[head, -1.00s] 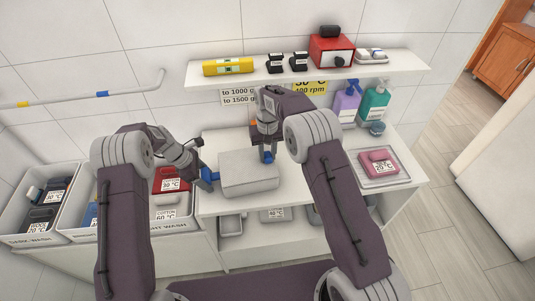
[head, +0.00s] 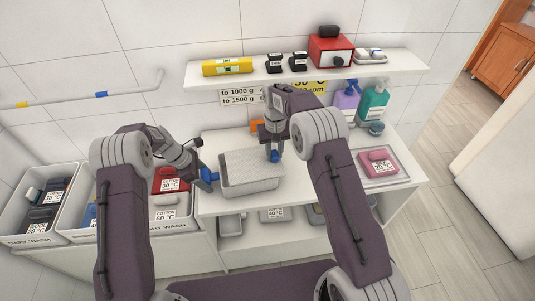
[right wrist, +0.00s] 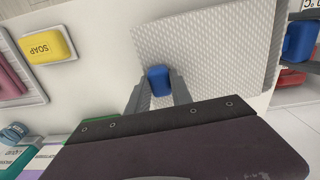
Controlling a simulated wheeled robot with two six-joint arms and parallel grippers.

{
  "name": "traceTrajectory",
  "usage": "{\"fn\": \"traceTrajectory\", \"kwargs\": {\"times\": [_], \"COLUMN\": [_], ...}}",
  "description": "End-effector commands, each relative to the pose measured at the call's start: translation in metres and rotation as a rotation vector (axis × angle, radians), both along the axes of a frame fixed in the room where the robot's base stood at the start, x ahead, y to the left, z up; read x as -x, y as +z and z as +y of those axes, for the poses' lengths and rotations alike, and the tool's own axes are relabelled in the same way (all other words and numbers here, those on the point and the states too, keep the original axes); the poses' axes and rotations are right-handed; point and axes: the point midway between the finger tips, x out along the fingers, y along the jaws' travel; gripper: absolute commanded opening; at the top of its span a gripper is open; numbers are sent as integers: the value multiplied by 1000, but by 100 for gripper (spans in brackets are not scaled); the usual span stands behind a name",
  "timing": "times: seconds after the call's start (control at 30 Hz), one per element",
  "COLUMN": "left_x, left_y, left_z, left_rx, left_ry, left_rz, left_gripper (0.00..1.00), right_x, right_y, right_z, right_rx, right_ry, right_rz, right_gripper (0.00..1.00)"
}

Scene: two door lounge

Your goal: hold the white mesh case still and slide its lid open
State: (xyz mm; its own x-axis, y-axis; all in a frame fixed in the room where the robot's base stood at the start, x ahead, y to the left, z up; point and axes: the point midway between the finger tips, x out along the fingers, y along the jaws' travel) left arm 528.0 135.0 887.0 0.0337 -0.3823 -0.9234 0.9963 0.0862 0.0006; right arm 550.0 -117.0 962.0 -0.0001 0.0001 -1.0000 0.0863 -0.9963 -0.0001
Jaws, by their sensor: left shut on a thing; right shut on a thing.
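The white mesh case (head: 250,187) stands on the white counter, left of its middle. Its textured lid (head: 245,162) lies on top and sits slightly right of the case's left end; a narrow strip of the case shows there. My right gripper (head: 274,157) is shut on the lid's blue knob (right wrist: 159,80), from above. The lid (right wrist: 200,50) fills much of the right wrist view. My left gripper (head: 207,177) is shut on a blue grip at the case's left end; its contact is partly hidden. The inside of the case is hardly visible.
Laundry bins (head: 75,215) stand at the left. A tray with a pink item (head: 378,162) lies on the counter's right. Bottles (head: 375,101) stand at the back right. A shelf (head: 310,72) with a red box (head: 331,50) hangs above. Counter between case and tray looks free.

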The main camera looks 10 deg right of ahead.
Motion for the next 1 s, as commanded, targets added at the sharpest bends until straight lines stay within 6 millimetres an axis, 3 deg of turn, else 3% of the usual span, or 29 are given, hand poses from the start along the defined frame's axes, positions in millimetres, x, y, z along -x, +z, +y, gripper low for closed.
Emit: {"fn": "traceTrajectory", "kwargs": {"times": [0.3,0.5,0.7,1.0], "left_x": [2,2,2,2], "left_y": [-1,-1,-1,-1], "left_z": [1,1,1,1], "left_rx": [-2,-2,-2,-2], "left_ry": [-5,-5,-5,-5], "left_rz": [4,4,4,4], "left_gripper": [28,28,28,28], "right_x": [-7,-10,-11,-11], "right_y": [0,0,0,0], "right_z": [-79,-113,-129,-131], "right_rx": [3,3,3,3], "right_ry": [-8,-4,-2,-1], "right_rz": [-3,-3,-2,-2], "right_gripper": [0,0,0,0]}}
